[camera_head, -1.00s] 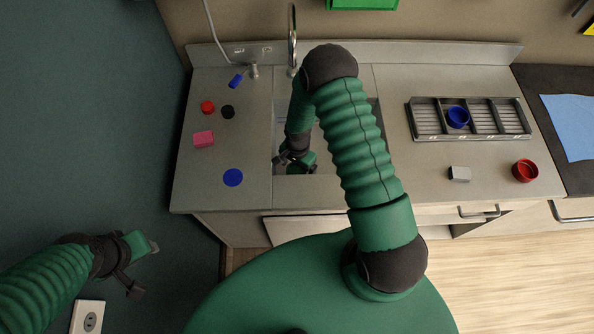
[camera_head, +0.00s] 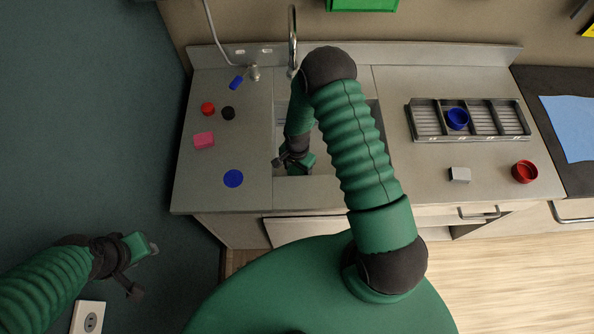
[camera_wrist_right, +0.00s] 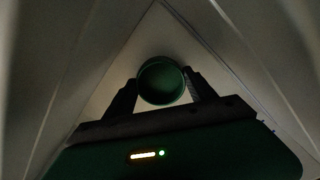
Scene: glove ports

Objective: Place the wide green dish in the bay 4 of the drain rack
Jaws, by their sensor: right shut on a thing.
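The wide green dish (camera_wrist_right: 161,81) shows in the right wrist view, round and dark, between the two fingers of my right gripper (camera_wrist_right: 162,88). That gripper is shut on it. In the head view my right gripper (camera_head: 292,163) is down inside the sink basin, and the dish cannot be made out there. The drain rack (camera_head: 487,137) stands on the right counter, a grey frame with dividers. A blue bowl (camera_head: 457,119) sits in its second bay from the left; the bays to its right look empty. My left gripper (camera_head: 145,268) is open and empty, left of the counter.
A grey block (camera_head: 459,175) and a red bowl (camera_head: 524,172) stand in front of the rack. The left counter holds a pink block (camera_head: 204,140), a blue disc (camera_head: 233,178) and several small items. The tap (camera_head: 293,40) rises behind the sink (camera_head: 318,192).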

